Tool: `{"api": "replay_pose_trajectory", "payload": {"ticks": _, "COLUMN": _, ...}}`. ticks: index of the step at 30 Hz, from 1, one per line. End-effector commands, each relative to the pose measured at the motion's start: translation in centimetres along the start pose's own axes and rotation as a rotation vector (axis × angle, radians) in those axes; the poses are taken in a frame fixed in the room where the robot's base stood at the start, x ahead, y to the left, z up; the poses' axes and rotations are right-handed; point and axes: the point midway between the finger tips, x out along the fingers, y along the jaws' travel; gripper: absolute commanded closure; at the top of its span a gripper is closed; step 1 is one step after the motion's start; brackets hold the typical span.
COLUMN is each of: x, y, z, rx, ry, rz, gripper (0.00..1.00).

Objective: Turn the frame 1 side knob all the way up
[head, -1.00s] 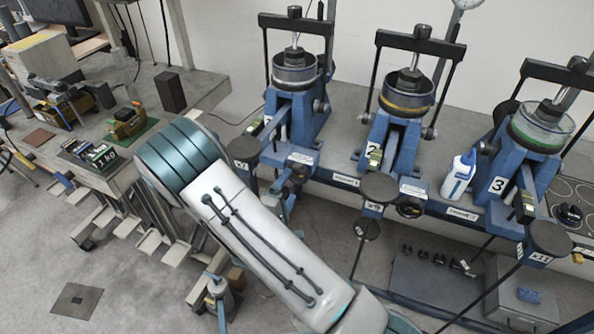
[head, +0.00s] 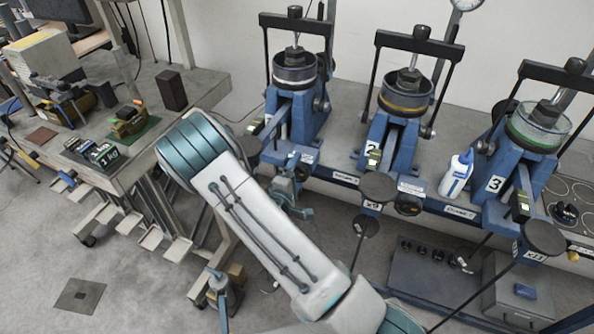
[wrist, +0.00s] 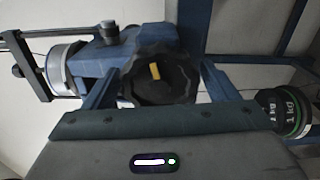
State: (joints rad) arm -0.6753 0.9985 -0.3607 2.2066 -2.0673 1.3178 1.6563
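Frame 1 (head: 295,115) is the leftmost blue lever frame in the head view, with a white-banded cup on top. In the wrist view a black scalloped knob (wrist: 158,88) with a yellow, slightly tilted pointer mark faces me on a blue body (wrist: 95,65). My gripper (wrist: 160,70) is open, one finger on each side of the knob; whether the fingers touch it I cannot tell. A white-banded cylinder (wrist: 65,68) shows at left.
Frame 2 (head: 400,120) and frame 3 (head: 520,150) stand to the right, with a white-and-blue bottle (head: 457,174) between them. A 1 kg weight (wrist: 285,112) is right of my gripper in the wrist view. A cluttered workbench (head: 170,120) stands left.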

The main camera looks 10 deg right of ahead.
Motion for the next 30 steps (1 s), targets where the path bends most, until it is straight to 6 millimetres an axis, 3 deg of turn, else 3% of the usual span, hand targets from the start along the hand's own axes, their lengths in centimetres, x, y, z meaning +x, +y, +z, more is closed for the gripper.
{"api": "replay_pose_trajectory", "payload": {"ticks": 9, "x": -0.2, "y": -0.1, "z": 0.0, "rx": 0.0, "ry": -0.001, "rz": 0.0, "gripper": 0.18}}
{"api": "replay_pose_trajectory", "payload": {"ticks": 22, "x": -5.1, "y": -0.2, "z": -0.1, "rx": 0.001, "ry": 0.001, "rz": 0.0, "gripper": 0.18}}
{"api": "replay_pose_trajectory", "payload": {"ticks": 30, "x": -6.0, "y": 0.0, "z": 0.1, "rx": 0.0, "ry": -0.002, "rz": 0.001, "gripper": 0.18}}
